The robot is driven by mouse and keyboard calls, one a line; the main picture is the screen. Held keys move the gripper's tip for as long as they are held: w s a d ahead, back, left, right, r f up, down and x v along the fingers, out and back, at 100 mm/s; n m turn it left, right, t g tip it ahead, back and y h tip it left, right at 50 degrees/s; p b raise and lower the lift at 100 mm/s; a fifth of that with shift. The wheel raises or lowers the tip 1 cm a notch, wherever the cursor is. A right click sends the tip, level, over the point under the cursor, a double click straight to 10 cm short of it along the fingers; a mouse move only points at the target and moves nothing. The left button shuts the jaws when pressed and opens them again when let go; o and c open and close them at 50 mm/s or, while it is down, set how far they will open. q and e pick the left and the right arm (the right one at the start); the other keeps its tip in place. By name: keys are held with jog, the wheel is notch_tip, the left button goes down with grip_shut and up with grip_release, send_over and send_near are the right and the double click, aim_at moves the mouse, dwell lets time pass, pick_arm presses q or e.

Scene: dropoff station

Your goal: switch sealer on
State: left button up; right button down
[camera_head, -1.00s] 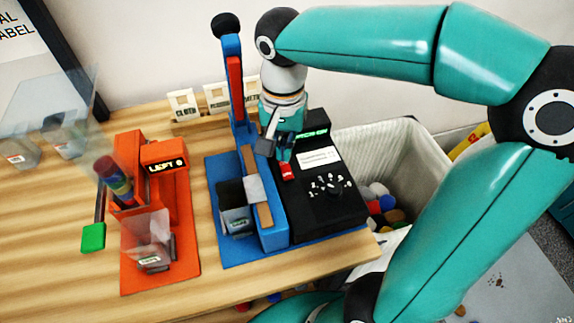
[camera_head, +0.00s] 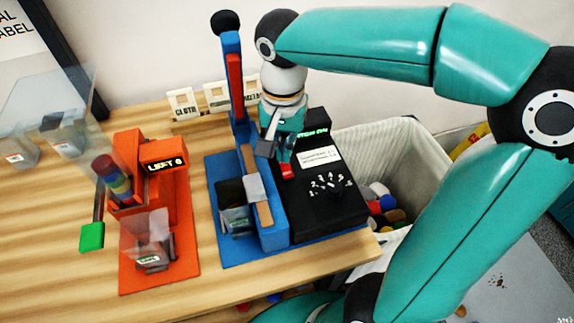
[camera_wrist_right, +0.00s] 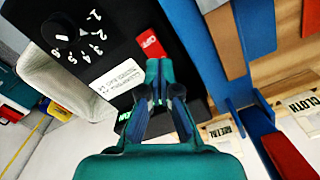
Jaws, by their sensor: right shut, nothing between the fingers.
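The sealer has a blue base and press arm (camera_head: 235,95) and a black control box (camera_head: 325,210) on its right. A red switch (camera_head: 287,172) sits on the box. In the right wrist view the red switch (camera_wrist_right: 150,45) bears white letters that look like OFF. My right gripper (camera_head: 284,160) is shut and empty, pointing down at the switch; its tips (camera_wrist_right: 160,66) are right beside it. I cannot tell whether they touch it. A black dial (camera_wrist_right: 64,28) with numbers is on the box. My left gripper is not in view.
An orange press (camera_head: 185,235) with a green handle (camera_head: 92,236) stands left of the sealer. Small label signs (camera_head: 183,103) stand behind it. A lined bin (camera_head: 405,150) with colourful items is at the right.

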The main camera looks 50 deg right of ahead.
jog(key=shift+f+b, duration=0.7)
jog(key=shift+f, duration=0.25)
jog(key=shift+r, duration=0.2)
notch_tip(320, 180, up, 7)
jog(key=p, duration=0.6)
jog(key=shift+f, duration=0.1)
dwell(0.7)
